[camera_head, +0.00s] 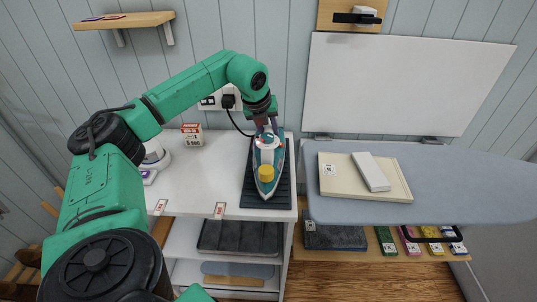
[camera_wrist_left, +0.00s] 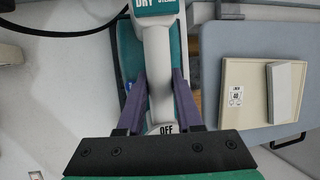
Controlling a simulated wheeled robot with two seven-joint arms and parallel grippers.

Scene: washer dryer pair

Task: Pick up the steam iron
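The steam iron (camera_head: 266,174), teal and white with a yellow round part, lies on a dark ribbed mat (camera_head: 250,195) on the white counter. My left gripper (camera_head: 265,125) is down at the iron's rear end. In the left wrist view, its two purple fingers (camera_wrist_left: 161,85) stand on either side of the iron's white handle (camera_wrist_left: 157,60). I cannot tell whether both press on it. An "OFF" label shows near the palm. The iron rests flat, with no visible lift. My right gripper is not in view.
A grey ironing board (camera_head: 450,185) at the right carries a cream box (camera_head: 330,188) with a pale block (camera_head: 371,172). A small red-and-white box (camera_head: 192,135) stands on the counter (camera_head: 205,175). A black cord runs from the wall plug (camera_head: 228,101) toward the iron.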

